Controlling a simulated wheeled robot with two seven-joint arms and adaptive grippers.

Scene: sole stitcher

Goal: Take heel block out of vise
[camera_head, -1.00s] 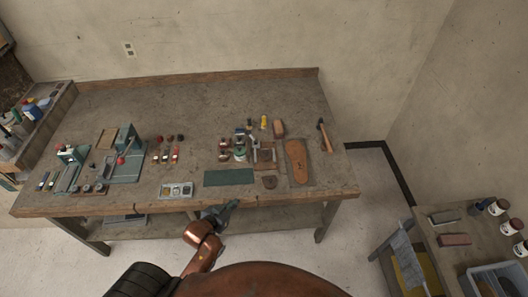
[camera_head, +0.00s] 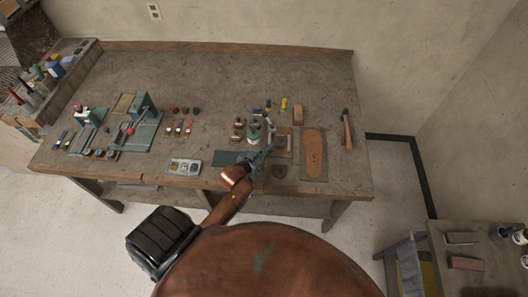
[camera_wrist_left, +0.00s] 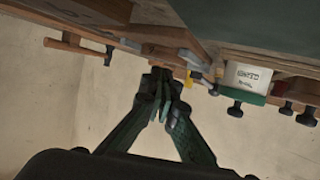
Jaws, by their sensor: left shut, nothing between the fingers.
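My left gripper (camera_head: 268,152) is over the front of the bench, to the right of centre, with its fingers shut and empty. In the left wrist view the fingertips (camera_wrist_left: 164,108) come together below tilted bench items. A small brown-and-grey fixture (camera_head: 284,143), which may be the vise, lies just beyond the fingertips and is partly hidden by them. In the wrist view a grey jaw-like part (camera_wrist_left: 190,58) shows near the fingers. I cannot make out the heel block clearly. My right gripper is not in view.
A green-labelled jar (camera_head: 254,131) stands close behind the gripper. A sole on a board (camera_head: 314,154) and a hammer (camera_head: 347,128) lie to the right. A grey tray (camera_head: 184,167) and teal machine (camera_head: 140,128) are left. The back of the bench is clear.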

